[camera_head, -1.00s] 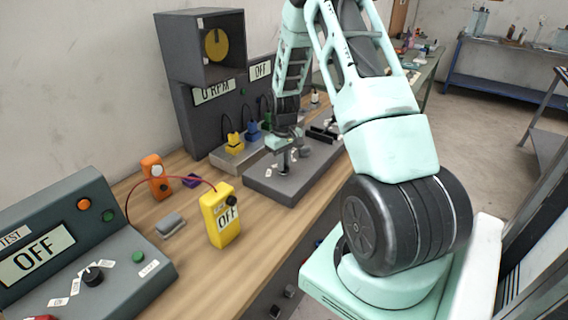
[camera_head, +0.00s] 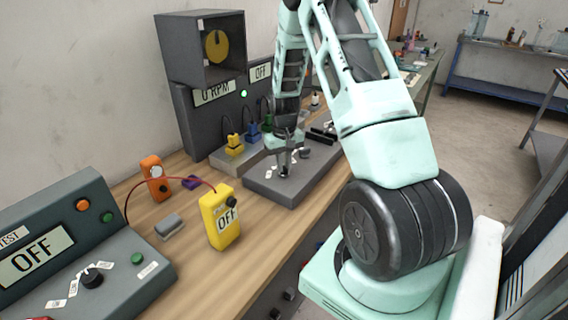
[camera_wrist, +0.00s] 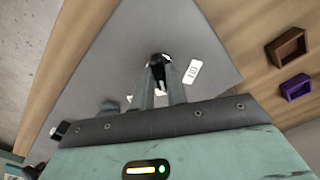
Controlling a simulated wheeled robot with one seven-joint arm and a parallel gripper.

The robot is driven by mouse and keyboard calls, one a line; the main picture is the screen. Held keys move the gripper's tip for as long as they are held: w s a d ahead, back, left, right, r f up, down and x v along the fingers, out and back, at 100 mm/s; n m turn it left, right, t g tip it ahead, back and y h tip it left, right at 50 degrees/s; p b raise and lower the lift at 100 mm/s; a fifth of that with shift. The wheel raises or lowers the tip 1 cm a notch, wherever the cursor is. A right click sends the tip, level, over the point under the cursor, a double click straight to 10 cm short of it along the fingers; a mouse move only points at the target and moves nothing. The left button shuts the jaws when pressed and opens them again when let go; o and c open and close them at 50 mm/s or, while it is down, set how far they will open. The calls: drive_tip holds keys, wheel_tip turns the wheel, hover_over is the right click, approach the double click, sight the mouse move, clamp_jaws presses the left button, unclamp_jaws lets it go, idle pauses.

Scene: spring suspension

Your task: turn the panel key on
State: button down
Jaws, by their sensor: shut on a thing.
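The grey panel (camera_head: 262,190) lies flat on the bench. It also fills the middle of the wrist view (camera_wrist: 215,62). My gripper (camera_head: 284,173) points down at the panel's near part. In the wrist view my gripper (camera_wrist: 161,82) is shut on the dark panel key (camera_wrist: 158,60), which stands in a round lock. The fingers hide most of the key. A white label (camera_wrist: 192,71) lies beside the lock, and its lettering is hard to read. A green lamp (camera_head: 243,94) glows on the dark cabinet behind. The small display (camera_head: 260,72) reads OFF.
A yellow meter (camera_head: 220,218) and an orange device (camera_head: 155,178) stand on the bench left of the panel. A test console (camera_head: 75,255) reads OFF at the near left. Coloured plugs (camera_head: 235,145) with cables stand behind the panel. Two small bins (camera_wrist: 288,48) show in the wrist view.

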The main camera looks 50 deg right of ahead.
drive_tip(key=c, duration=1.4)
unclamp_jaws()
wheel_tip(320, 180, up, 18)
drive_tip(key=b, duration=0.2)
drive_tip(key=shift+f+b, duration=0.2)
drive_tip(key=shift+b, duration=0.2)
